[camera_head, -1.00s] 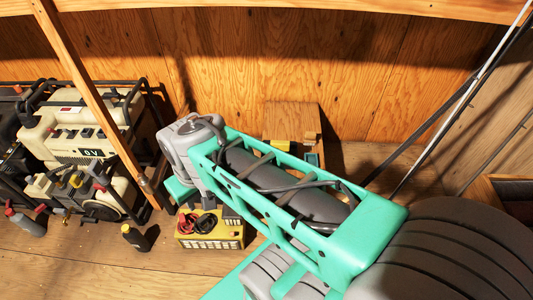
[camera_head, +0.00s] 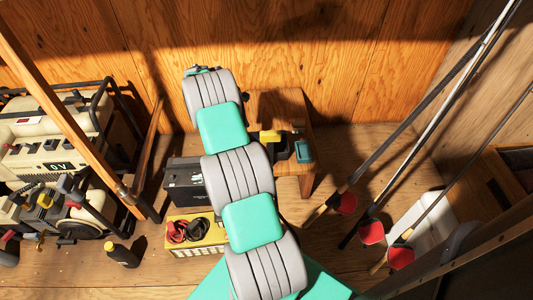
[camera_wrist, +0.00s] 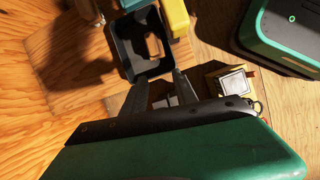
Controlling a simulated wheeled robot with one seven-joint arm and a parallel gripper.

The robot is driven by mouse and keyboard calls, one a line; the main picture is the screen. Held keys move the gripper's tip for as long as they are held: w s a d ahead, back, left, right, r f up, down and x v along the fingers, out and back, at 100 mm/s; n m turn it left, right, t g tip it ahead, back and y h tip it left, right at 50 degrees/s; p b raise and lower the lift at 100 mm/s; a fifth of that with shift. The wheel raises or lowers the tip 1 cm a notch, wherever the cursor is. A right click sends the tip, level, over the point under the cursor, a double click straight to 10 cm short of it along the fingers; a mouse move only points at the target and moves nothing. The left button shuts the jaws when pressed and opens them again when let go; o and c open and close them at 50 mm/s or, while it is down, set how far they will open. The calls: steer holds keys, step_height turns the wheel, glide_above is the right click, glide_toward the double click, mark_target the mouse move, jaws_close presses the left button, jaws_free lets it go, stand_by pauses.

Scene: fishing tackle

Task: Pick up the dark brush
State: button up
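No dark brush can be told for sure. A dark item (camera_head: 284,146) lies on the small wooden stool beside a yellow item (camera_head: 268,136) and a teal item (camera_head: 303,151). In the wrist view a black, hollow-looking object (camera_wrist: 127,55) with an opening lies just beyond my gripper (camera_wrist: 160,82), beside a yellow item (camera_wrist: 174,16). My gripper's two grey fingers are apart, with nothing clearly held between them. In the head view my gripper is not visible, hidden at the far end of my arm.
The stool (camera_head: 308,110) stands near the plywood wall. A black battery (camera_head: 183,187) and a yellow battery (camera_head: 184,247) stand left of my arm. A generator (camera_head: 45,150) is at far left. Several rods lean at right, with red-marked ends (camera_head: 371,232). A small dark bottle (camera_head: 121,256) stands on the floor.

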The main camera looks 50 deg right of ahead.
steer(key=shift+n+g, duration=0.3)
steer(key=b+x, duration=0.1)
steer(key=x, duration=0.3)
steer(key=d+b+x, duration=0.1)
steer(key=x, duration=0.3)
steer(key=b+x, duration=0.1)
steer(key=x, duration=0.4)
steer(key=shift+s+d+r, duration=0.15)
steer(key=shift+d+r, duration=0.1)
steer(key=shift+d, duration=0.1)
steer(key=shift+r, duration=0.1)
jaws_close()
